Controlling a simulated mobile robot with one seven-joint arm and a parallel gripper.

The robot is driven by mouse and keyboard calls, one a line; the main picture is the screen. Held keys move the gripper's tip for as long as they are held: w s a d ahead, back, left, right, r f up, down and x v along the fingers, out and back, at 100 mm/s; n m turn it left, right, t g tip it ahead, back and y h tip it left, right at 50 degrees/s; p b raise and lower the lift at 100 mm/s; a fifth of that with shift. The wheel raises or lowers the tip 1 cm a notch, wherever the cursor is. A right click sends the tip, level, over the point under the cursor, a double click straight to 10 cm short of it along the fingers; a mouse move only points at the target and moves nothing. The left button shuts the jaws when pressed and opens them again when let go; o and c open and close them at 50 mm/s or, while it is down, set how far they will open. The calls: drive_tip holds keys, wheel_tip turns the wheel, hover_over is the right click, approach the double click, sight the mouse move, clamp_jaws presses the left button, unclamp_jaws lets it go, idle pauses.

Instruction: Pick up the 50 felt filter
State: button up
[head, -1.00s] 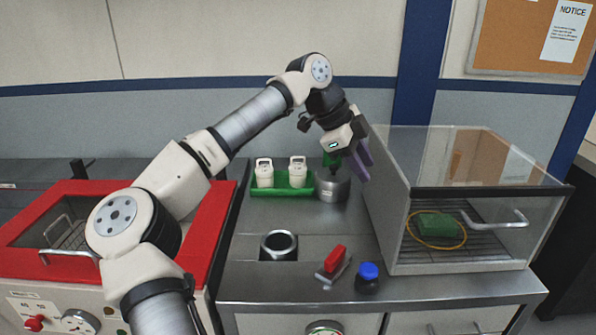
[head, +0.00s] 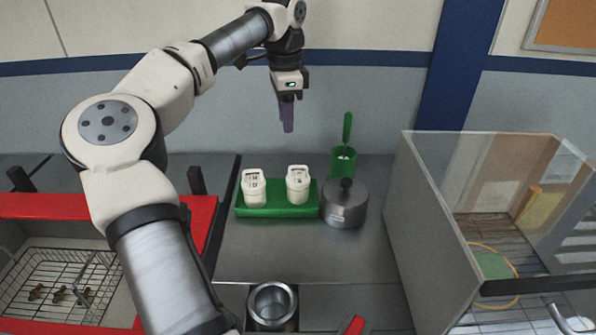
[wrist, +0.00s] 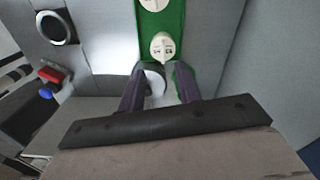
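Two white canister-like pieces with top handles and small dark labels stand upright on a green tray (head: 270,211): a left one (head: 254,189) and a right one (head: 298,186). Their labels are too small to read, so I cannot tell which is the 50 felt filter. My gripper (head: 287,128) hangs pointing down, high above and behind the tray, apart from both pieces. In the wrist view its purple fingers (wrist: 160,82) are spread with nothing held between them. The right piece (wrist: 163,46) shows just beyond the fingertips there, on the tray (wrist: 176,20).
A grey lidded pot (head: 344,205) stands right of the tray, with a green handled container (head: 343,162) behind it. A glass-fronted cabinet (head: 440,225) bounds the right. A metal cylinder (head: 272,304) sits in front. A red-rimmed basin (head: 75,207) with a wire basket is left.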

drive_tip(key=p, duration=0.2)
approach(298, 182)
drive_tip(key=shift+w+a+f, duration=0.1)
drive_tip(key=shift+w+a, duration=0.25)
drive_tip(key=shift+a, duration=0.3)
drive_tip(key=shift+w+a, duration=0.35)
drive_tip(key=shift+a, duration=0.25)
drive_tip(key=shift+w+d+f+p, duration=0.1)
drive_tip(key=shift+f+p, duration=0.75)
drive_tip(key=shift+f, duration=0.6)
drive_tip(key=shift+d+f+p, duration=0.1)
drive_tip(key=shift+f+p, duration=0.7)
drive_tip(key=shift+f, duration=0.65)
clamp_jaws()
